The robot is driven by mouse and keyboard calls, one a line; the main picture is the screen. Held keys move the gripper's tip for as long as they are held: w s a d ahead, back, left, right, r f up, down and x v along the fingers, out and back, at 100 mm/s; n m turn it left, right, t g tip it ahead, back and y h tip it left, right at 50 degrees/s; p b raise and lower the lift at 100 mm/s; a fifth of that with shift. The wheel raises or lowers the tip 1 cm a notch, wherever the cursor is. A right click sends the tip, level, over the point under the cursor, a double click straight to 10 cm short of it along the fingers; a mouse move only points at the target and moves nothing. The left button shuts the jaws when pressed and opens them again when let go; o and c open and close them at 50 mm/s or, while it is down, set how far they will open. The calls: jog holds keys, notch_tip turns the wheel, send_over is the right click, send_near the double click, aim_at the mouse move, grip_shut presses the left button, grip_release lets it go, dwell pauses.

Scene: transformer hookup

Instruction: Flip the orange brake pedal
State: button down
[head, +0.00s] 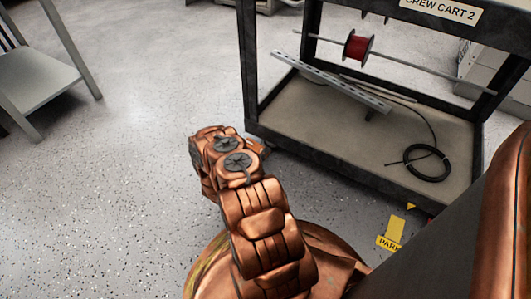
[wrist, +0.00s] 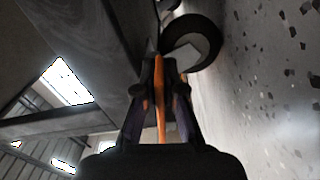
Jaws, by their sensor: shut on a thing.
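The orange brake pedal (wrist: 161,112) shows in the wrist view as a narrow upright strip between the two dark fingers of my gripper (wrist: 165,72). The fingers are shut on it. A dark round caster wheel (wrist: 192,35) stands just beyond the fingertips, close to the floor. In the head view my copper arm reaches towards the near left corner post of the crew cart (head: 252,75). My gripper and the pedal cannot be made out there. The pedal's exact tilt is hard to tell.
The cart's lower shelf (head: 330,115) holds a metal channel (head: 335,84) and a coiled black cable (head: 425,163). A red spool (head: 357,47) hangs on a rod above. A grey table (head: 40,75) stands left. Floor between is clear.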

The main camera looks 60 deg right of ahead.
dwell(0.3)
jog(key=shift+w+r+n+p, duration=0.1)
jog(key=shift+r+n, duration=0.25)
jog(key=shift+n, duration=0.55)
jog(key=shift+w+r+n+p, duration=0.1)
jog(key=shift+r+n, duration=0.25)
jog(key=shift+n, duration=0.55)
jog(key=shift+r+n+p, duration=0.1)
jog(key=shift+r+n, duration=0.25)
jog(key=shift+n, duration=0.55)
jog(key=c, duration=1.3)
grip_release()
jog(key=shift+a, duration=0.15)
jog(key=a, duration=1.1)
jog(key=shift+s+a, duration=0.25)
jog(key=shift+a, duration=0.1)
jog(key=shift+w, duration=0.1)
